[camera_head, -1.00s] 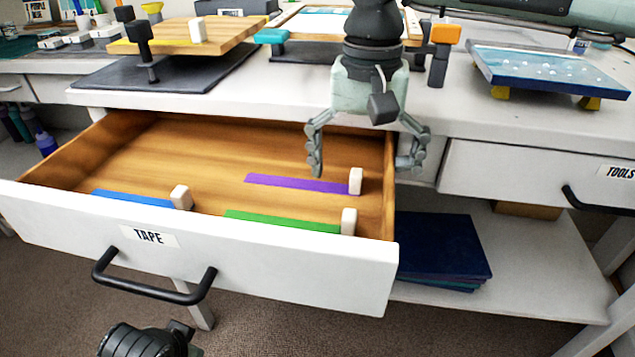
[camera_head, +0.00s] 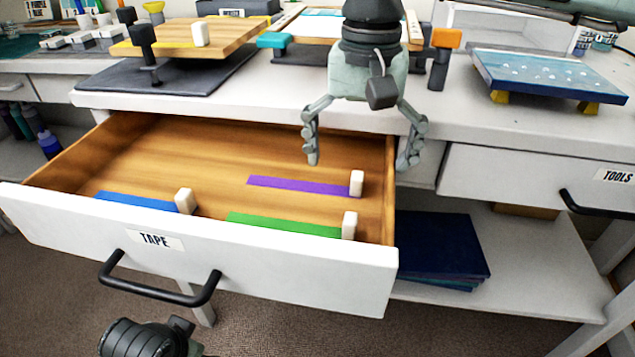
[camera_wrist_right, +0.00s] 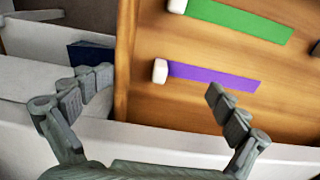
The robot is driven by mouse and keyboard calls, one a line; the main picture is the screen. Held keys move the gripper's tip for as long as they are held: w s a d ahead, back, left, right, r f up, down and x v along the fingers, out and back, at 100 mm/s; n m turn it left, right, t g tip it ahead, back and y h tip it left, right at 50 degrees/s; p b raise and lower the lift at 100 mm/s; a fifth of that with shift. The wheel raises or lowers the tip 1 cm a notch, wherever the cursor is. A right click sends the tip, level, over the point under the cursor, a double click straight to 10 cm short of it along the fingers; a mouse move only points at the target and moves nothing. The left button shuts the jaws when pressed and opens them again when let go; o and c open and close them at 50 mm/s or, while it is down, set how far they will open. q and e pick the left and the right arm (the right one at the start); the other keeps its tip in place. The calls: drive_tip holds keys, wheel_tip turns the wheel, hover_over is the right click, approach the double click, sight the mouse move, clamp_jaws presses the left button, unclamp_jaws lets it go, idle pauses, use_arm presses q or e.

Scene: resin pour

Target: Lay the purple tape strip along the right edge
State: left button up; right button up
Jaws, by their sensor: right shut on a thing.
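The purple tape strip (camera_head: 300,186) lies flat in the open drawer, with a white block tab (camera_head: 356,183) at its right end. It also shows in the right wrist view (camera_wrist_right: 210,77). My right gripper (camera_head: 361,162) hangs above the drawer's back right corner, in front of the table edge. Its fingers are spread wide, one to each side of the drawer's right wall, and I see nothing between them. The strip and its tab are clear of the fingers. A wooden board (camera_head: 225,36) with a yellow strip (camera_head: 125,50) stands on the table. My left gripper is out of view.
The white-fronted drawer (camera_head: 290,277), labelled TAPE, also holds a blue strip (camera_head: 137,202) and a green strip (camera_head: 285,225), each with a white tab. A blue panel (camera_head: 545,73) stands on yellow feet at the right. The TOOLS drawer (camera_head: 520,175) is shut.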

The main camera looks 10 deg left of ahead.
drive_tip(key=shift+s+a, duration=0.1)
drive_tip(key=shift+a, duration=0.1)
drive_tip(key=shift+c, duration=0.5)
drive_tip(key=shift+d+r+p, duration=0.1)
drive_tip(key=shift+r+p, duration=0.2)
drive_tip(key=shift+r, duration=0.15)
drive_tip(key=c, duration=0.5)
drive_tip(key=shift+r+p, duration=0.5)
drive_tip(key=shift+r, duration=0.45)
drive_tip(key=shift+c, duration=1.1)
drive_tip(key=shift+o, duration=0.2)
drive_tip(key=o, duration=1.1)
drive_tip(key=shift+a, duration=0.3)
drive_tip(key=shift+d+f, duration=0.1)
drive_tip(key=shift+d, duration=0.15)
